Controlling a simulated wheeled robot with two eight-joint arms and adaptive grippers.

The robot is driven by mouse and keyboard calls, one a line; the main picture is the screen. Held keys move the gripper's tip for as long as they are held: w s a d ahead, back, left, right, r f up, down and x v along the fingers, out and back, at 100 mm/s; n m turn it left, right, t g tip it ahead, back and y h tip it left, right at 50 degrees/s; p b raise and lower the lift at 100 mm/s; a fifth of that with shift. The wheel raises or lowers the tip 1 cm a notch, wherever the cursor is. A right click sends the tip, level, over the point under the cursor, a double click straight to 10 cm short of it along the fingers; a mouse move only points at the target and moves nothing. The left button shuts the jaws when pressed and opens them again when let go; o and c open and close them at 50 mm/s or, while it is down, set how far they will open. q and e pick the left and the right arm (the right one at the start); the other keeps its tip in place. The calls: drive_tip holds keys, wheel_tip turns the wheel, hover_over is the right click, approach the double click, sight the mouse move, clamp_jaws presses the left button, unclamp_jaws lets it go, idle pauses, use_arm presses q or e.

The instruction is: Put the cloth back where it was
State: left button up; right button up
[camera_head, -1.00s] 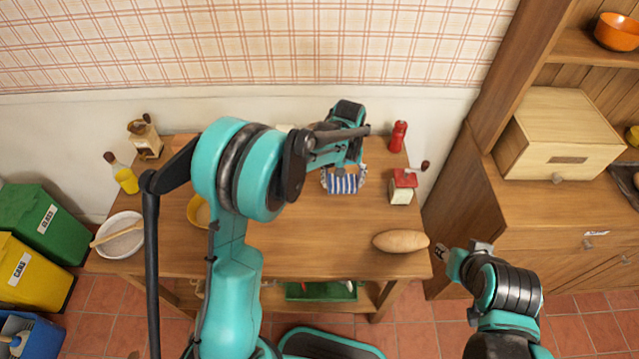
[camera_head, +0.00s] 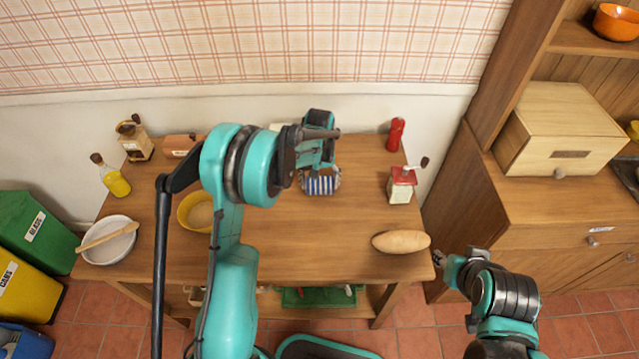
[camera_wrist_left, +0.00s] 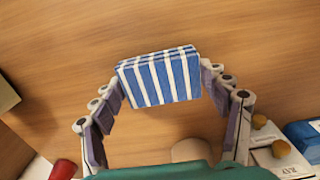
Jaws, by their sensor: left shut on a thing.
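The cloth is a folded blue and white striped bundle (camera_head: 320,185), near the back middle of the wooden table in the head view. In the left wrist view the cloth (camera_wrist_left: 158,80) sits between the two fingers, which touch its sides. My left gripper (camera_head: 318,165) is shut on it. Part of the cloth is hidden by the gripper in the head view. Whether it touches the table is hard to tell. My right gripper (camera_head: 442,257) hangs by the table's front right corner, apart from the cloth; its fingers are too small to read.
On the table stand a red and white grinder (camera_head: 402,186), a red pepper mill (camera_head: 395,134), a bread loaf (camera_head: 401,242), a yellow bowl (camera_head: 187,212), a white bowl (camera_head: 109,256), an oil bottle (camera_head: 115,183) and a wooden grinder (camera_head: 137,145).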

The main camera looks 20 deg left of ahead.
use_arm(q)
drive_tip(key=shift+f, duration=0.2)
drive_tip(key=o, duration=1.1)
drive_tip(key=shift+r, duration=0.1)
